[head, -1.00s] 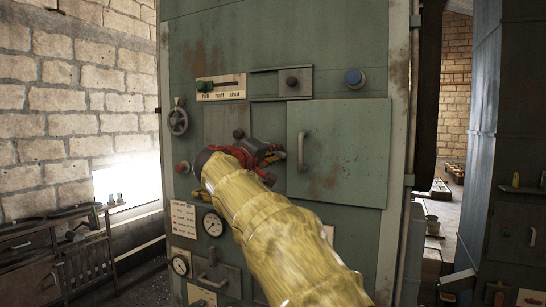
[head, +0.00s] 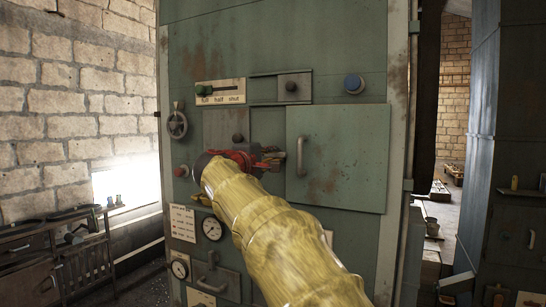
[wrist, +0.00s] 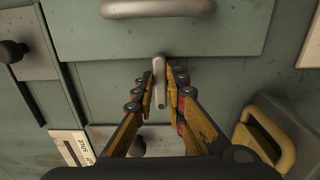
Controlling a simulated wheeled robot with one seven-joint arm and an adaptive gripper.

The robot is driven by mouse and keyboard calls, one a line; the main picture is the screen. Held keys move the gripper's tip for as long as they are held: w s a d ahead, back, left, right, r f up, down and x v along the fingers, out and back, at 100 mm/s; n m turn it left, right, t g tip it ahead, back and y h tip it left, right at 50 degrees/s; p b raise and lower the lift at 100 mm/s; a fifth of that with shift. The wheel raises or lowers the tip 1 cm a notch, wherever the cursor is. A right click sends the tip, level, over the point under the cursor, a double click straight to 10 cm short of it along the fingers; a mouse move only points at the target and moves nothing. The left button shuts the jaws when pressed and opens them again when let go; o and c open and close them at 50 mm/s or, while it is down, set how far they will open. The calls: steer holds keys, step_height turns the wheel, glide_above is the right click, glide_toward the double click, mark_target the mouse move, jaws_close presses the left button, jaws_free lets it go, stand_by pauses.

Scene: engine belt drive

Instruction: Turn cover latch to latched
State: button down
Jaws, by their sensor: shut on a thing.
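The cover latch (wrist: 158,72) is a small grey metal lever. In the wrist view it lies lengthwise between my fingers, one end close to the edge of the green cover (wrist: 225,42). My gripper (wrist: 160,92) is shut on the latch, a finger on each side. In the head view my gripper (head: 276,158) is at the cover's left edge, and the latch is hidden there by my gripper and yellow-sleeved arm. The cover (head: 350,150) looks closed, its bar handle (head: 300,155) just right of my gripper.
Above are a full/half/shut slider (head: 202,91), a sliding knob (head: 291,87) and a blue button (head: 354,84). The wrist view shows a yellow handle (wrist: 270,135) at right.

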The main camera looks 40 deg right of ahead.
stand_by(0.3)
steer(key=c, duration=1.8)
jaws_free()
steer(key=shift+a, duration=0.15)
steer(key=v, duration=1.1)
steer(key=shift+s+a+f, duration=0.1)
steer(key=shift+s+a, duration=0.05)
steer(key=shift+a, duration=0.2)
